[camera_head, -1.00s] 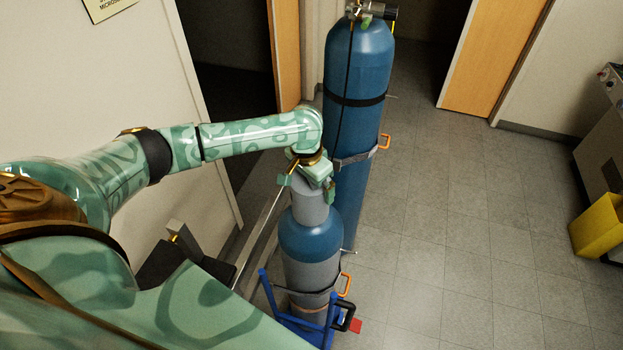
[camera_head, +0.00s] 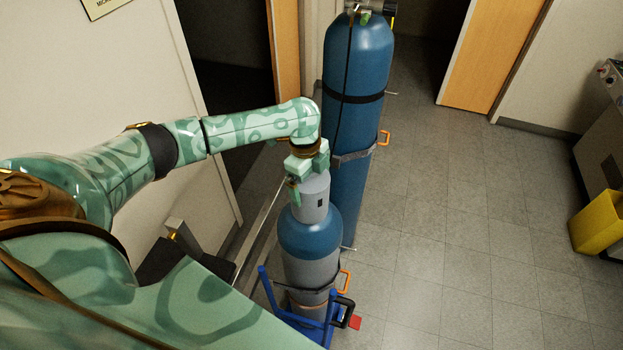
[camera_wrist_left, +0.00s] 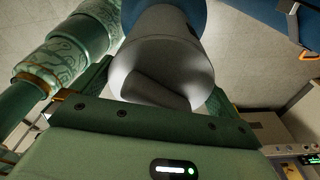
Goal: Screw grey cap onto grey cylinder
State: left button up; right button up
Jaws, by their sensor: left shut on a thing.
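The grey cap (camera_head: 311,201) sits upright on top of the grey cylinder (camera_head: 311,262), which has a blue shoulder and a grey body. My left gripper (camera_head: 308,172) is above the cap and shut on its upper part. In the left wrist view, the cap (camera_wrist_left: 160,65) lies between the two fingers of my left gripper (camera_wrist_left: 160,95), with the blue shoulder of the cylinder (camera_wrist_left: 192,10) beyond it. The fingers partly hide the cap's top. My right gripper is not in view.
A tall blue cylinder (camera_head: 358,70) stands strapped just behind. A wall is at the left. Open tiled floor (camera_head: 460,220) lies to the right, with a yellow bin (camera_head: 598,222) at the far right.

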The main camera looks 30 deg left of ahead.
pick_arm(q)
jog(key=m, duration=0.6)
jog(key=shift+w+r+g, duration=0.15)
jog(key=shift+r+g, duration=0.05)
jog(key=shift+g, duration=0.1)
jog(key=m, duration=0.6)
jog(key=shift+a+r+y, duration=0.1)
jog(key=shift+a+y, duration=0.05)
jog(key=shift+y, duration=0.25)
jog(key=m, duration=0.6)
jog(key=shift+a+r+g+y, duration=0.1)
jog(key=shift+a+g+y, duration=0.05)
jog(key=shift+g+y, duration=0.2)
jog(key=shift+c, duration=0.3)
jog(key=m, duration=0.3)
jog(key=shift+c, duration=0.4)
jog(key=o, duration=1.7)
jog(key=shift+a, duration=0.1)
